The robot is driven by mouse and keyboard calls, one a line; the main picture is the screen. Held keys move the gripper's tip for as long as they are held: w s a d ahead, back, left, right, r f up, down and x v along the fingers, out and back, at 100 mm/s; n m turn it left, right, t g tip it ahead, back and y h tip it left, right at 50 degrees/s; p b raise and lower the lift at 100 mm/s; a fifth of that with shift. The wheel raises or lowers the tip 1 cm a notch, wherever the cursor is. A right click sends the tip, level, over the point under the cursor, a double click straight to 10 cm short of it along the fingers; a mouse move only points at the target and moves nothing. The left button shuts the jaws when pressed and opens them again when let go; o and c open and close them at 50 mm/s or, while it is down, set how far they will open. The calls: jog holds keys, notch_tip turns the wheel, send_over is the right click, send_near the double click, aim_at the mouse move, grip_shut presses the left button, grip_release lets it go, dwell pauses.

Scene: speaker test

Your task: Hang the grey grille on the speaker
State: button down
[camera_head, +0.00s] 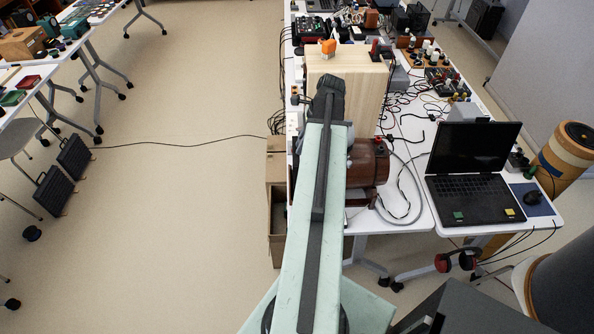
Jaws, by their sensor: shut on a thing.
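A pale wooden box, which looks like the speaker (362,84), stands on the long white table ahead of me. My arm reaches forward from the bottom of the picture, and its dark far end covers part of the box's near side. My gripper is hidden beyond that end, so its fingers do not show. I cannot make out the grey grille anywhere in this view. Which face of the speaker is its front cannot be told.
A small orange object (327,46) sits atop the box. A brown cylindrical device (370,162) stands right of my arm, with loose cables beyond. An open laptop (472,175) is farther right. Cardboard boxes (276,158) stand at the table's left side. The floor (190,210) at left is largely clear.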

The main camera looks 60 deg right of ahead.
jog(key=shift+r, duration=0.1)
jog(key=shift+w+r+p, duration=0.1)
jog(key=shift+r+p, duration=2.85)
jog(key=shift+p, duration=0.1)
